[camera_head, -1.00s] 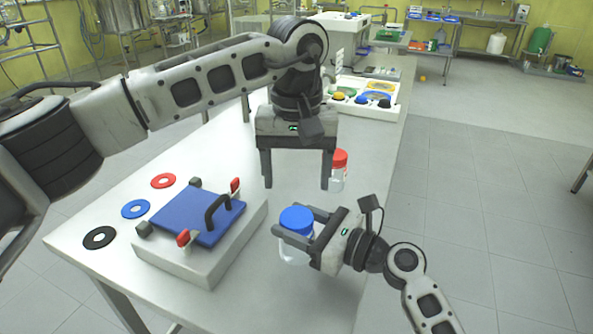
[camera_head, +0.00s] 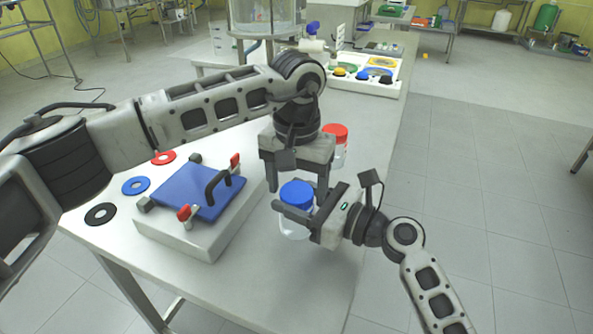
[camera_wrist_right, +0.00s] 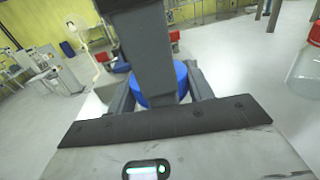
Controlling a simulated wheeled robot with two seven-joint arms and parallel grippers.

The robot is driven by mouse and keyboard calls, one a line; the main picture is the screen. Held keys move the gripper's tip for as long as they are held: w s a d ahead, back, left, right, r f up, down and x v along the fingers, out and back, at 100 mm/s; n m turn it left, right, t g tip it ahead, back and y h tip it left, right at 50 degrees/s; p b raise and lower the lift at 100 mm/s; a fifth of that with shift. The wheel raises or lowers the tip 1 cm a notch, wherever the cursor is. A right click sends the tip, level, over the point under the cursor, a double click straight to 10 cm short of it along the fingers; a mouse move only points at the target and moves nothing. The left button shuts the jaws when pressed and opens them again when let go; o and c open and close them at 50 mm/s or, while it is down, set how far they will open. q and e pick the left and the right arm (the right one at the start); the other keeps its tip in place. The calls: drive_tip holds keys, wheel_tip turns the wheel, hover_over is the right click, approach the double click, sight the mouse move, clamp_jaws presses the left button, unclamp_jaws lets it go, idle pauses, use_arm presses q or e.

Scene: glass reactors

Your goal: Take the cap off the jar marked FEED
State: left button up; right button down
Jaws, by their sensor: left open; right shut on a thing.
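A clear jar (camera_head: 291,231) with a blue cap (camera_head: 297,194) is near the table's right edge. My right gripper (camera_head: 303,209) is shut on this jar from the right, its fingers around it just below the cap. My left gripper (camera_head: 297,184) is open, pointing down just above and behind the blue cap. In the right wrist view the blue cap (camera_wrist_right: 186,80) is partly hidden by a dark finger in front of it. A second clear jar with a red cap (camera_head: 336,131) stands behind, partly hidden by my left gripper. I can read no FEED marking on either jar.
A blue plate (camera_head: 190,197) with a black handle and red clamps sits on a white block at left. Red, blue and black rings (camera_head: 101,214) lie beside it. A white tray (camera_head: 392,88) with coloured knobs is farther back. The table's right edge is close.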

use_arm(q)
drive_tip(key=shift+f, duration=0.1)
drive_tip(key=c, duration=1)
drive_tip(key=n, duration=0.3)
drive_tip(key=shift+n, duration=0.3)
drive_tip(key=o, duration=1.1)
wheel_tip(320, 180, up, 5)
drive_tip(key=shift+f, duration=0.2)
drive_tip(key=shift+c, duration=0.5)
wheel_tip(320, 180, up, 3)
drive_tip(key=m, duration=0.3)
drive_tip(key=shift+r, duration=0.1)
drive_tip(key=shift+m, duration=0.3)
drive_tip(key=shift+f, duration=3.9)
